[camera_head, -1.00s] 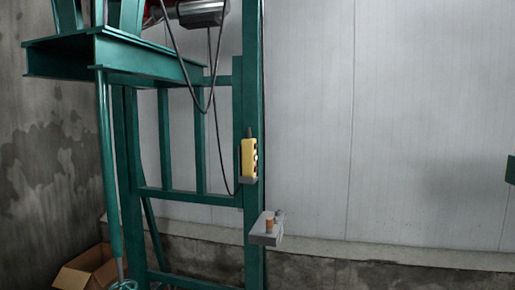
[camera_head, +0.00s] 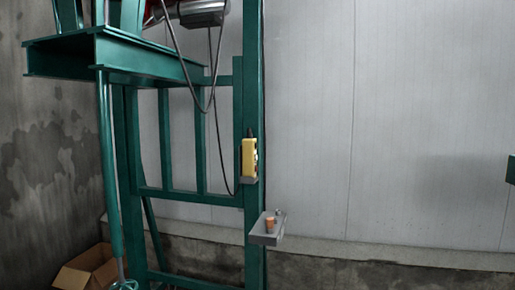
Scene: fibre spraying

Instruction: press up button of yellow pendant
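The yellow pendant (camera_head: 247,160) hangs upright on the green post near the middle of the view. Its buttons show as small dark and reddish spots along its right side, too small to tell apart. A dark cable stub rises from its top. Neither of my grippers is in view.
A green steel frame (camera_head: 122,150) with a platform and a motor (camera_head: 202,12) stands at the left. A grey bracket (camera_head: 266,232) with a small orange-brown piece juts out below the pendant. An open cardboard box (camera_head: 85,272) sits at the lower left. The wall area right of the post is clear.

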